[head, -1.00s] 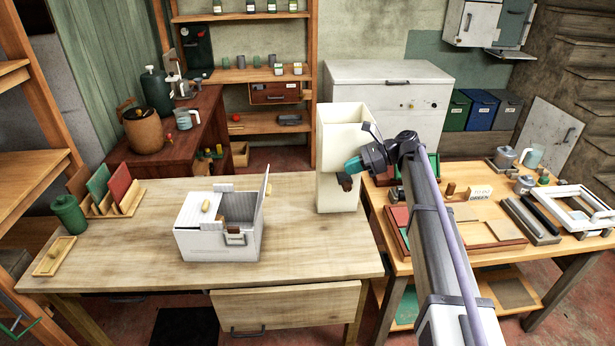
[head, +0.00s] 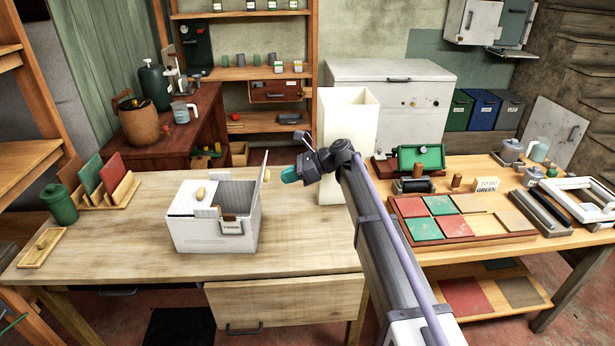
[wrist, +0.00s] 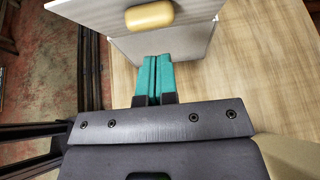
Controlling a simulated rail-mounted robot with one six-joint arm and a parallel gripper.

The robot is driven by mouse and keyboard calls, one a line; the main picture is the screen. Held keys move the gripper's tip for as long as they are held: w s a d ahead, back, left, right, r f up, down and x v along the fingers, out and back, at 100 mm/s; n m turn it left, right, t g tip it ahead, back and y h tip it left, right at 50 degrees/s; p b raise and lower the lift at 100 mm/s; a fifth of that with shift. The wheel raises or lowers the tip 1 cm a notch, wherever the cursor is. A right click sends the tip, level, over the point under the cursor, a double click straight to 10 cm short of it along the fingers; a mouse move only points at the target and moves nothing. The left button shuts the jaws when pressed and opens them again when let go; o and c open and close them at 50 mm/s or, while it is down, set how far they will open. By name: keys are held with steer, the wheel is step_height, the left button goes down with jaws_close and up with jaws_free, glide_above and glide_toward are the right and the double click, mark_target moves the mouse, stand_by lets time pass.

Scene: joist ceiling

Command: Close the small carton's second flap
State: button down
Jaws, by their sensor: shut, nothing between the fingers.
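The small white carton (head: 214,232) stands on the wooden workbench, left of my gripper. Its left flap (head: 196,196) lies closed over the top and bears a pale yellow knob. Its right flap (head: 261,180) stands up, nearly vertical, leaving the right part of the top open. My gripper (head: 288,174) is right of the raised flap, at about its height, with its teal fingers towards it. In the wrist view the fingers (wrist: 154,82) are together and empty, pointing at the white flap (wrist: 170,40) with its yellow knob (wrist: 149,15). Whether they touch it I cannot tell.
A tall cream box (head: 347,110) stands on the bench behind my arm. A rack of coloured panels (head: 112,190), a green canister (head: 59,204) and a small wooden tray (head: 42,248) are at the left. The bench front (head: 120,265) is clear.

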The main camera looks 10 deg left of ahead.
steer(key=shift+s+a+r, duration=0.15)
steer(key=shift+a+r, duration=0.15)
steer(key=shift+a, duration=0.3)
steer(key=shift+s+a+r, duration=0.1)
steer(key=shift+a+r, duration=0.2)
steer(key=shift+a, duration=0.25)
steer(key=shift+r+p, duration=0.1)
steer(key=shift+p, duration=0.25)
steer(key=shift+a+r+h+p, duration=0.2)
steer(key=shift+a+h+p, duration=0.1)
steer(key=shift+p, duration=0.3)
